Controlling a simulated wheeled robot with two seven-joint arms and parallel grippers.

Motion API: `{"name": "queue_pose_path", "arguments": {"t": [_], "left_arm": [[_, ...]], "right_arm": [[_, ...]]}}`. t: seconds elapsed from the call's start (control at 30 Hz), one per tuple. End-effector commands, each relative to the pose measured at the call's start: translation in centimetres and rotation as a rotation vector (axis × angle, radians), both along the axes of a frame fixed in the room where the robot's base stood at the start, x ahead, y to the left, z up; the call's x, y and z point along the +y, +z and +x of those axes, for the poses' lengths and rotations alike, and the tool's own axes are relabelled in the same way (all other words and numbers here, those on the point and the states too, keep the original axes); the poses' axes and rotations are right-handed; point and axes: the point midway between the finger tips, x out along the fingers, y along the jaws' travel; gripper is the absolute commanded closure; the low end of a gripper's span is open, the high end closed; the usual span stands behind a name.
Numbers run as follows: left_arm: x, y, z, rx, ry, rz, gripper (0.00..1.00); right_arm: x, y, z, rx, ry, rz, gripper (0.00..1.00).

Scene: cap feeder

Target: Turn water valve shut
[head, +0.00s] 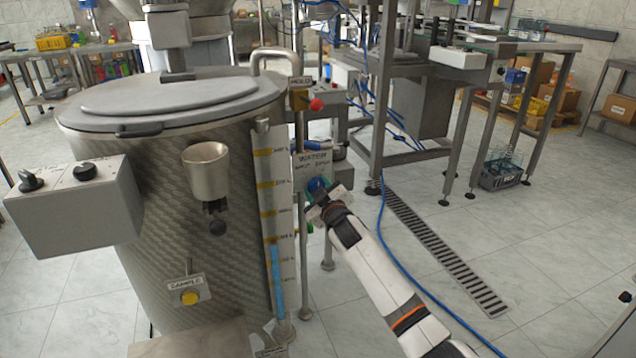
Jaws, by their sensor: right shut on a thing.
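The water valve (317,184) has a blue handle, partly hidden by my right gripper. It sits below a white label plate (312,160) reading WATER, at the right side of the large steel tank (190,250). My right gripper (323,195) reaches in from the lower right and is shut on the blue handle. The exact angle of the handle is hard to tell behind the fingers. My left gripper is not in view.
A red knob (316,104) is above the valve. A gauge strip (275,200) stands left of it. A blue hose (400,262) runs along the floor beside my right arm. A floor drain (445,250) and a steel-legged table stand at right.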

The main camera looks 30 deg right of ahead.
Motion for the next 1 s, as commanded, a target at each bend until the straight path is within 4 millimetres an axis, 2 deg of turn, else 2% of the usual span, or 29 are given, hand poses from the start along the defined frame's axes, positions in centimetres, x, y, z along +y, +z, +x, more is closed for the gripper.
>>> {"name": "queue_pose_path", "arguments": {"t": [0.03, 0.23, 0.4, 0.6, 1.0], "left_arm": [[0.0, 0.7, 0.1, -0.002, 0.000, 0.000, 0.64], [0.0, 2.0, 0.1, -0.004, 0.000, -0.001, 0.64], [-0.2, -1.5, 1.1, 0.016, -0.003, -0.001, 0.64], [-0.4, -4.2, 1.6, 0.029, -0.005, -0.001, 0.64], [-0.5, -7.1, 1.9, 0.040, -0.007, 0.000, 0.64]], "right_arm": [[0.1, 0.3, 0.0, 0.009, 0.001, -0.034, 0.80], [0.1, 0.2, 0.0, 0.052, 0.002, -0.213, 0.80], [0.2, 0.1, 0.0, 0.090, 0.001, -0.371, 0.80], [0.2, 0.0, 0.0, 0.132, 0.001, -0.554, 0.80], [0.3, -0.3, 0.1, 0.197, 0.002, -0.828, 0.80]]}}
